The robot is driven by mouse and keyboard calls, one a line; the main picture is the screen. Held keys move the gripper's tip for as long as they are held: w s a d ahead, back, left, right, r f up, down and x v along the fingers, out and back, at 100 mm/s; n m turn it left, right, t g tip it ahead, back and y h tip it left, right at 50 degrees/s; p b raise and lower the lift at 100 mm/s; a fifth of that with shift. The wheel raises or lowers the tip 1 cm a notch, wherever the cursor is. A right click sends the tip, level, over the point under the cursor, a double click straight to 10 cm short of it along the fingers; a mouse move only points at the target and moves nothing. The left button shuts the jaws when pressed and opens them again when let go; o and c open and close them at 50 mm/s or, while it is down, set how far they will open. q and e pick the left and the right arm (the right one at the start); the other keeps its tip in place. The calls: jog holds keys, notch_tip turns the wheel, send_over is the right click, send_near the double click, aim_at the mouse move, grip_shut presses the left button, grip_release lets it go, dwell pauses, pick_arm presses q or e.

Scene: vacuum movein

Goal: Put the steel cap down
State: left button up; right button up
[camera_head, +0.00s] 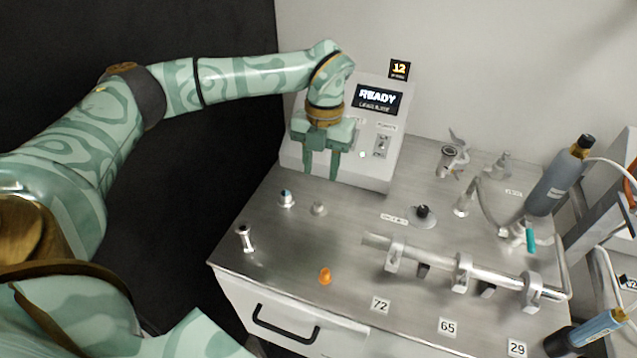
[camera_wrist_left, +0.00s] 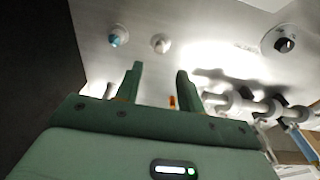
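A small round steel cap (camera_head: 319,208) stands on the steel bench top, in front of the grey console; it also shows in the left wrist view (camera_wrist_left: 160,43). Its fine shape is too small to tell. My left gripper (camera_head: 320,175) hangs in front of the console, fingers pointing down, above and behind the cap. In the left wrist view my left gripper (camera_wrist_left: 158,78) has its two fingers apart, with nothing held between them. The cap is apart from the fingers. My right gripper is in neither view.
A blue-topped fitting (camera_head: 286,198), a flanged steel piece (camera_head: 245,240) and an orange cap (camera_head: 325,276) stand nearby on the bench (camera_head: 290,240). A clamped steel pipe (camera_head: 430,257) runs at the right. The console (camera_head: 381,150) reads READY. A black knob (camera_head: 422,212) stands mid-bench.

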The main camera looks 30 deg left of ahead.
pick_arm(q)
jog(key=r, duration=0.3)
jog(key=shift+w+r, duration=0.15)
jog(key=shift+w, duration=0.05)
dwell(1.0)
